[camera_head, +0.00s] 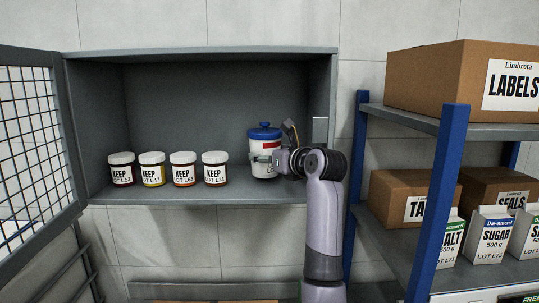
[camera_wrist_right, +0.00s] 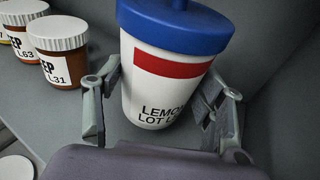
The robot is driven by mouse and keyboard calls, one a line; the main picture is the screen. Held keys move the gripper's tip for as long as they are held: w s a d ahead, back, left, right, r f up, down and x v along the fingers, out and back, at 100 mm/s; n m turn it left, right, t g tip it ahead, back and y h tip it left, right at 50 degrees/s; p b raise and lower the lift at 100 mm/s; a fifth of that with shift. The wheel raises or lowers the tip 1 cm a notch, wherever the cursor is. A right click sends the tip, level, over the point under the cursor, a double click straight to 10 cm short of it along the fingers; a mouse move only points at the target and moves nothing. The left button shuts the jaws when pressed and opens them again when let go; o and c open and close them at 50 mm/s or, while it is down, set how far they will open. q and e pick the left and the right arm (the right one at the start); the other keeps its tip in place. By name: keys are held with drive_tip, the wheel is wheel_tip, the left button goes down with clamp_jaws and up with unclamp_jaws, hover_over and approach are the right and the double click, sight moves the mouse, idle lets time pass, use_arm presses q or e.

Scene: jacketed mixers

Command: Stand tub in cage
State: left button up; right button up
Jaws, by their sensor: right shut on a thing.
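The tub (camera_head: 264,144) is white with a blue lid and a red band. It stands upright inside the grey cage (camera_head: 200,52), near its right end, at or just above the floor; I cannot tell if its base touches. The cage's mesh door (camera_head: 30,150) hangs open at the left. My right gripper (camera_head: 272,160) is shut on the tub from the right front. In the right wrist view the tub (camera_wrist_right: 165,75) sits between both fingers, and its label reads "LEMO" and "LOT", partly cut off. My left gripper is not in view.
Several "KEEP" jars (camera_head: 183,170) stand in a row on the cage floor, left of the tub; the nearest jar (camera_wrist_right: 58,50) is close to my left finger. A blue-post shelf (camera_head: 447,180) with cartons stands right of the cage.

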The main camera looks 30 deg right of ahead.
drive_tip(key=shift+w+d+f, duration=0.1)
drive_tip(key=shift+d+f, duration=0.1)
drive_tip(key=shift+f, duration=0.45)
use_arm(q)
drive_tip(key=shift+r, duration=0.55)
use_arm(e)
drive_tip(key=shift+a, duration=0.1)
drive_tip(key=shift+a, duration=0.1)
drive_tip(key=shift+f, duration=0.2)
drive_tip(key=o, duration=1.6)
